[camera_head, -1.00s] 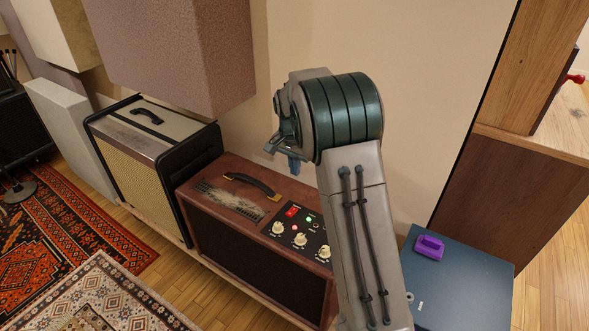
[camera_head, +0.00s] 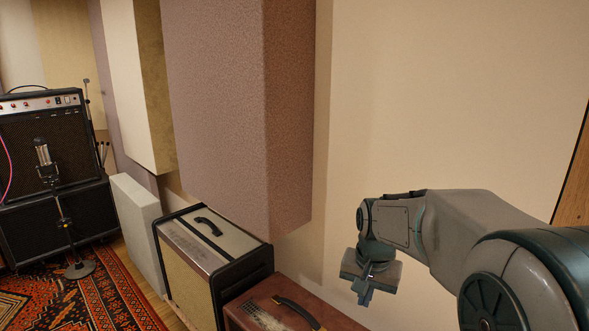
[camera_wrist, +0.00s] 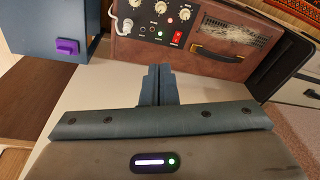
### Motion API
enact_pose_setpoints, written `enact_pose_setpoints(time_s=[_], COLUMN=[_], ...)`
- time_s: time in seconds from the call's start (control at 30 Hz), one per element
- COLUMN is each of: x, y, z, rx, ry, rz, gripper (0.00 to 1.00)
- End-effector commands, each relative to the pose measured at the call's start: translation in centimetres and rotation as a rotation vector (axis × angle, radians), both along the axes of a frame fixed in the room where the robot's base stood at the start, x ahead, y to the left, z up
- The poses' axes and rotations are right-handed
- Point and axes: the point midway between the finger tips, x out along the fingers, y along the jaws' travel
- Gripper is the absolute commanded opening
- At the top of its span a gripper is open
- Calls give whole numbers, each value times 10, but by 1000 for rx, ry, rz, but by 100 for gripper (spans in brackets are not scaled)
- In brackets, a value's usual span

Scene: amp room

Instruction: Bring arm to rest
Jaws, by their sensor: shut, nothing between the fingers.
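My gripper (camera_head: 364,290) hangs at the lower right of the head view, pointing down, with its fingers together and nothing in them. It is above and to the right of the brown amplifier (camera_head: 262,312), apart from it as far as I can tell. In the wrist view my shut fingers (camera_wrist: 156,84) show at the middle, in front of a pale surface. The brown amplifier's control panel, with knobs, a red switch and a green light, is beyond them there.
A cream and black amplifier (camera_head: 212,250) stands left of the brown one. Large acoustic panels (camera_head: 220,110) hang on the wall. A microphone stand (camera_head: 65,220) and a black amplifier stack (camera_head: 45,140) are at far left. A blue box (camera_wrist: 50,50) bears a purple object (camera_wrist: 67,47).

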Motion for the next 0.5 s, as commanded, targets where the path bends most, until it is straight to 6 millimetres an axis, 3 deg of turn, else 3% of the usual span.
enact_pose_setpoints(time_s=[0.03,0.2,0.5], x=[-17,-67,-147], y=[0,-1,-2], z=[24,60,100], rx=[-2,-15,-57], ry=[-11,-37,-81], rz=[29,132,306], gripper=[0,0,0])
